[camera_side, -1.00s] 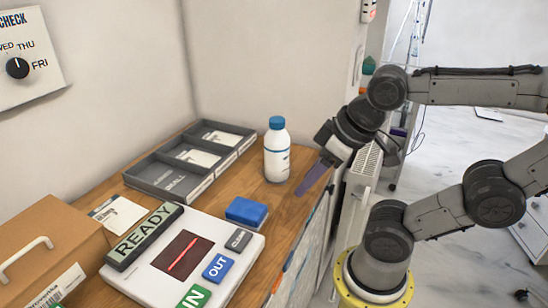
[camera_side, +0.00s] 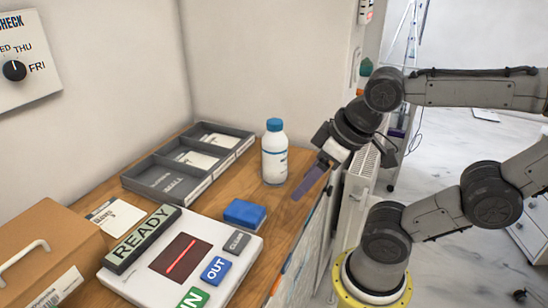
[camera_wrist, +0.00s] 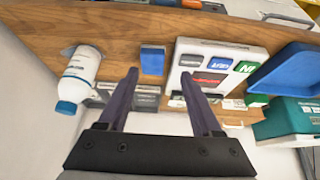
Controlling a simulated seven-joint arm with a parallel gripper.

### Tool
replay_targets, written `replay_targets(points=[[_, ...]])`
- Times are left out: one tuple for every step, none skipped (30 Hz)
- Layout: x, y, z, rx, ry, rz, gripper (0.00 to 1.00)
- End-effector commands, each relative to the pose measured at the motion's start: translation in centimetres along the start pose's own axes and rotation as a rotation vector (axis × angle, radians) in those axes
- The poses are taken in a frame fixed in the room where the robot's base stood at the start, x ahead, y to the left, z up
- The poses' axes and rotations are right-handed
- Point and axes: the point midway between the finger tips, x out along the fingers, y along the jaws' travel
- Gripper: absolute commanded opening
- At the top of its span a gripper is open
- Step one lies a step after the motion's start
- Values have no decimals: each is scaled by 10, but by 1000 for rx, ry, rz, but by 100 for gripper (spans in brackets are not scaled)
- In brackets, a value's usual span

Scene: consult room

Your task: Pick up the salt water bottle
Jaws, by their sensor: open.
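The salt water bottle (camera_side: 274,158) is white with a blue cap and a printed label. It stands upright on the wooden counter near the back wall in the side view. It also shows in the wrist view (camera_wrist: 79,75) at the left, cap toward the bottom of the picture. My gripper (camera_side: 306,182) is to the right of the bottle in the side view, over the counter edge and apart from it. In the wrist view the two dark fingers (camera_wrist: 162,86) are spread with nothing held between them, and the bottle lies outside them to the left. The label text is too small to read.
A grey divided tray (camera_side: 160,178) stands left of the bottle. A blue block (camera_side: 245,212) and a white panel (camera_side: 225,278) with buttons and a READY sign lie nearer. A cardboard box (camera_side: 40,240) stands at the left. The wooden counter (camera_side: 283,207) is clear right of the block.

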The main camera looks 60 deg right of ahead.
Motion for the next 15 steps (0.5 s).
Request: replay_targets(points=[[0, 0, 0, 0, 0, 0, 77], [0, 0, 0, 0, 0, 0, 82], [0, 0, 0, 0, 0, 0, 90], [0, 0, 0, 0, 0, 0, 95], [0, 0, 0, 0, 0, 0, 100], [0, 0, 0, 0, 0, 0, 100], [0, 0, 0, 0, 0, 0, 100], [0, 0, 0, 0, 0, 0, 100], [0, 0, 0, 0, 0, 0, 100], [0, 0, 0, 0, 0, 0, 100], [0, 0, 0, 0, 0, 0, 100], [0, 0, -1, 1, 3, 0, 100], [0, 0, -2, 2, 11, 0, 100], [0, 0, -5, 3, 25, 0, 100], [0, 0, -12, 6, 52, -2, 100]])
